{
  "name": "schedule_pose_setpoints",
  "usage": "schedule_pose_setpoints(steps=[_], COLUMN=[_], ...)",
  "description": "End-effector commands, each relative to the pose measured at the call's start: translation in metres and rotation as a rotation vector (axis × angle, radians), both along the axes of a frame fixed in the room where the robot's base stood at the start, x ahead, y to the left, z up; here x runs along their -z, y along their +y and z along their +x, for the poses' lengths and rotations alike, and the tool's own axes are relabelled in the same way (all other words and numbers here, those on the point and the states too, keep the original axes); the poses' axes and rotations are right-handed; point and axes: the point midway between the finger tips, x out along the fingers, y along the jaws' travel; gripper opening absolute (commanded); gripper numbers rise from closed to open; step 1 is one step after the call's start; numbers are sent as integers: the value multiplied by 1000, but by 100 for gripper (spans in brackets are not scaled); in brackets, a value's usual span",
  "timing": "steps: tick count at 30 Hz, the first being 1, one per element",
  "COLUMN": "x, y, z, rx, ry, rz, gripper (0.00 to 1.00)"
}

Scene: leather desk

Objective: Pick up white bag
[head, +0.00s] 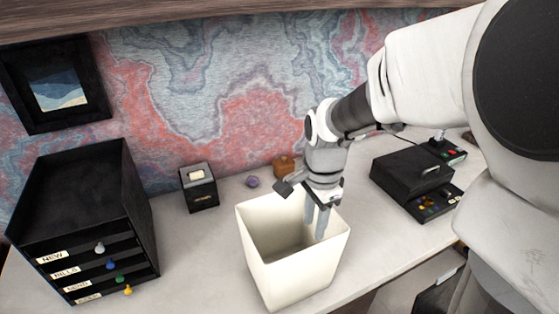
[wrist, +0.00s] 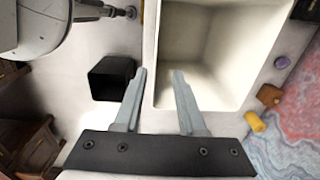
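The white bag (head: 293,272) stands upright on the desk like an open-topped bin with flared walls. In the wrist view the white bag (wrist: 222,55) fills the upper middle, its opening facing the camera and its inside looking empty. My gripper (head: 315,225) points down over the right part of the bag's opening. In the wrist view my gripper (wrist: 159,73) is open with nothing held. One finger shows outside the bag's left rim and the other over its inside. I cannot tell how deep the fingertips reach or whether they touch the wall.
A black drawer unit (head: 78,212) stands at left, a small black box (head: 199,188) behind it. A purple ball (head: 252,182) and a brown block (head: 284,166) sit behind the bag. A black device (head: 412,176) is at right. Bare desk lies left of the bag.

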Motion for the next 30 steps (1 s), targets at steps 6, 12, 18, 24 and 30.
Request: schedule_pose_setpoints(steps=[6,12,18,24,30], x=[50,74,88,119,130], y=[0,1,1,0,0], z=[0,2,-1,-4,-3], rx=[0,-1,-1,-1,-1], ry=[6,2,4,4,0], rz=[-1,0,-1,-1,0], gripper=[40,40,40,40,40])
